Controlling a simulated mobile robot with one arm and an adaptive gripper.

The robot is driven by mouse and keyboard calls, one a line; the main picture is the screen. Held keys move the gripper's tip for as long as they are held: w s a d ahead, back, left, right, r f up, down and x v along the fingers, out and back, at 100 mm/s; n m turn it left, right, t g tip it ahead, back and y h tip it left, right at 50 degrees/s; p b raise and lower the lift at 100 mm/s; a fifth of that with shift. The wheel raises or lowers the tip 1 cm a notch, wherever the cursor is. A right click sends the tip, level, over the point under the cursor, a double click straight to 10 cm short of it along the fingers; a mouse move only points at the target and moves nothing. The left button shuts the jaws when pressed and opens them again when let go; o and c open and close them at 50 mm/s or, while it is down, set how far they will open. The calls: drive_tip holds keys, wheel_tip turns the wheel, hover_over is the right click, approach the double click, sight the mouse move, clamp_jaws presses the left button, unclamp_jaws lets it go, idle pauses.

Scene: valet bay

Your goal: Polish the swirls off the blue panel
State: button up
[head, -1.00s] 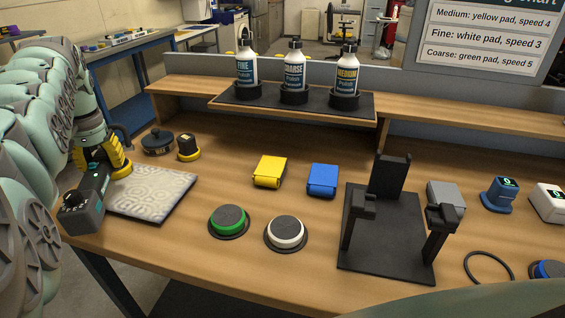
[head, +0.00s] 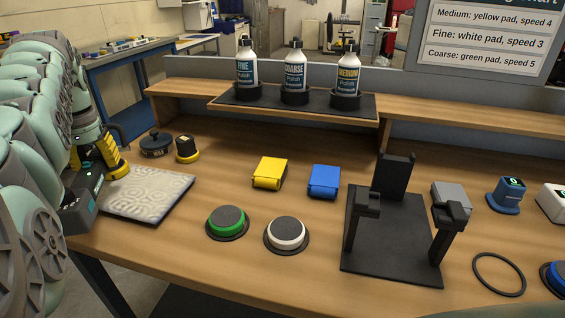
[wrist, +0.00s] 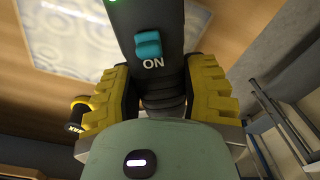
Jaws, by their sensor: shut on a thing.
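My gripper (head: 106,160) is at the far left of the bench, shut on a dark power tool, likely the polisher (head: 80,207). In the wrist view, its yellow fingers (wrist: 160,85) clasp the tool's dark body (wrist: 155,20) from both sides. A teal switch (wrist: 148,46) on it sits above the word ON, and a green light shows at the top edge. The panel (head: 150,192) lies flat beside the tool, pale grey-white with swirl marks rather than plainly blue. It also shows in the wrist view (wrist: 50,25). The tool's pad and any contact with the panel are hidden.
Green (head: 228,221) and white (head: 286,233) pads lie mid-bench. Yellow (head: 270,173) and blue (head: 324,181) folded items lie behind them. A black stand (head: 390,245) is right of centre. Fine, Coarse and Medium bottles (head: 295,75) stand on the shelf. A chart (head: 490,38) hangs behind.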

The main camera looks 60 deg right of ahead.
drive_tip(key=shift+d+r, duration=0.1)
drive_tip(key=shift+r, duration=0.05)
drive_tip(key=shift+r+p, duration=0.9)
drive_tip(key=shift+r, duration=0.6)
wheel_tip(320, 180, up, 5)
drive_tip(key=p, duration=0.5)
drive_tip(key=shift+w, duration=0.1)
drive_tip(key=a+r+n+p, duration=0.8)
drive_tip(key=a+r+p, duration=0.7)
drive_tip(key=a+r, duration=0.6)
wheel_tip(320, 180, up, 36)
drive_tip(key=w+a+p, duration=0.1)
drive_tip(key=p, duration=3.6)
drive_tip(key=shift+a, duration=0.4)
drive_tip(key=shift+f, duration=0.15)
